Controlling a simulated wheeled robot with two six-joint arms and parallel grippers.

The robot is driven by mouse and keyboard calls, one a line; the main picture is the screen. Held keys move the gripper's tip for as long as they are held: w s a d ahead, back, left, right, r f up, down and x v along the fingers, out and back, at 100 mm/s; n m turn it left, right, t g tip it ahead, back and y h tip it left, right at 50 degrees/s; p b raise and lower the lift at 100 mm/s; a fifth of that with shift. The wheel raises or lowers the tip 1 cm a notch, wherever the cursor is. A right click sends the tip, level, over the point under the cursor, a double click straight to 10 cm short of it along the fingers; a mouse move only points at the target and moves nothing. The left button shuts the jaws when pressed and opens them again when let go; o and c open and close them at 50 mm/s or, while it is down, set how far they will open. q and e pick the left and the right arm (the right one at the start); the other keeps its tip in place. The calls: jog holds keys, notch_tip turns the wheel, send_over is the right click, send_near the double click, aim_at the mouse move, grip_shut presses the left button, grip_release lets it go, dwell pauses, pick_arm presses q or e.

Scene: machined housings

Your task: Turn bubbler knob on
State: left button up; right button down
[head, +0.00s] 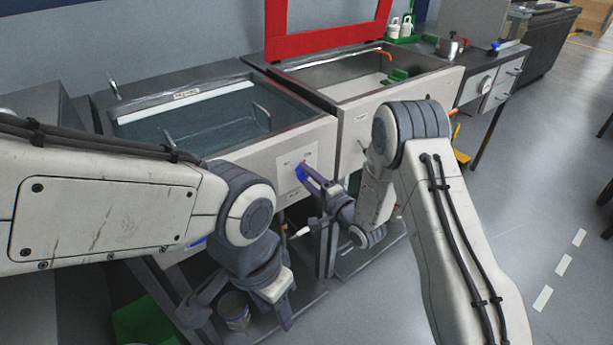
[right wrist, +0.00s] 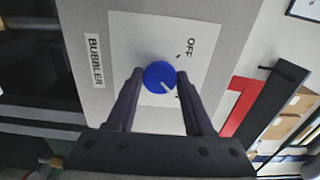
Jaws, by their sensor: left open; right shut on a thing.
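The blue bubbler knob (right wrist: 159,77) sits on a white plate (right wrist: 190,35) printed "OFF", beside a "BUBBLER" label (right wrist: 95,61), in the right wrist view. Its white pointer line is turned away from the "OFF" mark. My right gripper (right wrist: 156,82) is shut on the knob, one finger on each side. In the head view the knob (head: 301,172) shows on the front panel of the left tank at my right gripper's fingertips. My left gripper (head: 240,313) hangs low, open and empty, in front of the tank's lower frame.
The left tank (head: 318,132) holds clear liquid. A second basin with a raised red-framed lid (head: 328,42) stands to its right. A green bin (head: 143,322) and a bucket (head: 235,309) stand below. The floor at the right (head: 540,150) is clear.

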jog(key=shift+s+f, duration=0.1)
dwell(0.3)
jog(key=shift+c, duration=1.4)
grip_release()
jog(key=v, duration=1)
jog(key=shift+s, duration=0.2)
jog(key=shift+d, duration=0.1)
